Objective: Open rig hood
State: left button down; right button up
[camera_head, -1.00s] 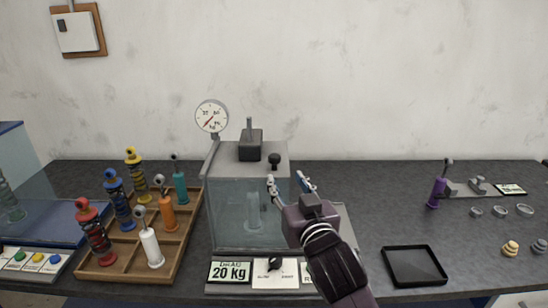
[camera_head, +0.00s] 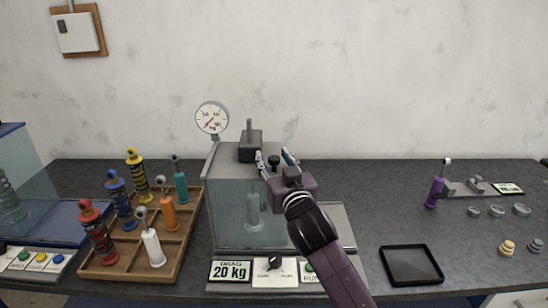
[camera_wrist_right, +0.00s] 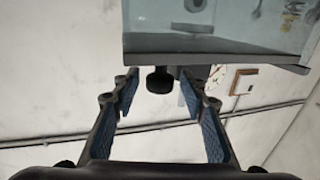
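The rig hood (camera_head: 225,212) is a clear glass box with a grey top, standing shut at the middle of the bench. A black knob (camera_head: 274,160) sits at the hood's right side; it also shows in the wrist view (camera_wrist_right: 159,80). My right gripper (camera_head: 276,163) is at the knob. In the wrist view its blue-padded fingers (camera_wrist_right: 160,92) are open, one on each side of the knob, with gaps between. A pale spring unit (camera_head: 252,210) is visible inside the hood. My left gripper is not in view.
A wooden tray (camera_head: 128,270) with several coloured dampers is at left. An empty black tray (camera_head: 411,266) lies at right. The bench between rig and tray is clear.

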grip_shut()
dwell(0.3)
jog(key=shift+d, duration=0.15)
jog(key=shift+d, duration=0.35)
jog(key=d+p, duration=0.5)
jog(key=d, duration=1.3)
jog(key=shift+d, duration=0.3)
grip_release()
